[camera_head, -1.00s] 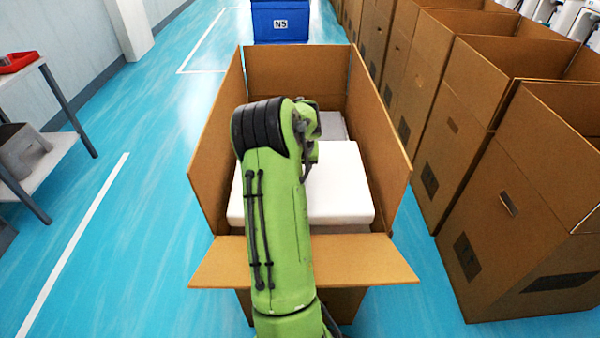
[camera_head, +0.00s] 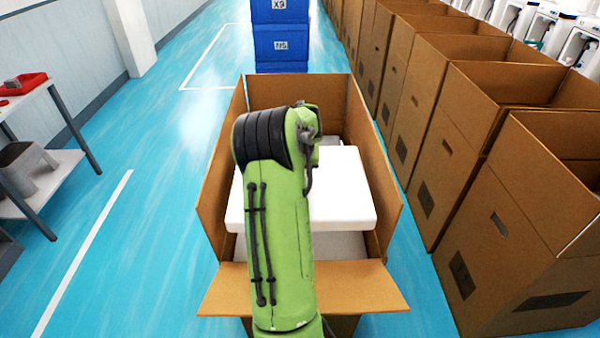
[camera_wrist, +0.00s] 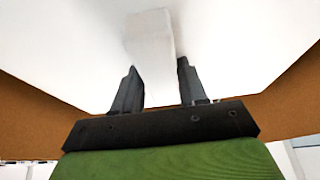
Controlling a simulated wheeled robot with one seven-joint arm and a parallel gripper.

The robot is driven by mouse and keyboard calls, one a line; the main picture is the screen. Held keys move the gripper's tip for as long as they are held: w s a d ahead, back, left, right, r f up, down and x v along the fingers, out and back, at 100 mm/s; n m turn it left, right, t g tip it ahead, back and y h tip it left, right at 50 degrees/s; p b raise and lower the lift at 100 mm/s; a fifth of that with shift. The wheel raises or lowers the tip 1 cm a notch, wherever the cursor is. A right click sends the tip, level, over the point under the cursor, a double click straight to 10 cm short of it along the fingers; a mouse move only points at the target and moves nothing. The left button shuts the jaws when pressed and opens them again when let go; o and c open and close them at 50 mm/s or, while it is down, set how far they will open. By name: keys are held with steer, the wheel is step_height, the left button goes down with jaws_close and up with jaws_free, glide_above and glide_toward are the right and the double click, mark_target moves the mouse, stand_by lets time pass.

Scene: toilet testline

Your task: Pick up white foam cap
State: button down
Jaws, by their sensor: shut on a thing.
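The white foam cap (camera_head: 345,192) is a flat, thick white slab in the open cardboard box (camera_head: 214,195), partly hidden behind my green arm. A pale surface (camera_head: 345,246) shows below its front edge, inside the box. In the wrist view the cap (camera_wrist: 70,45) fills most of the picture. My gripper (camera_wrist: 157,66) has its two dark fingers on either side of a white rib of the cap and is shut on it. In the head view my arm hides the gripper.
A row of open cardboard boxes (camera_head: 455,120) stands close on the right. Blue crates (camera_head: 281,45) are stacked behind the box. The blue floor between is clear.

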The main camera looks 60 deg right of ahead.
step_height(320, 180, up, 18)
steer(key=p, duration=1.3)
steer(key=shift+p, duration=0.3)
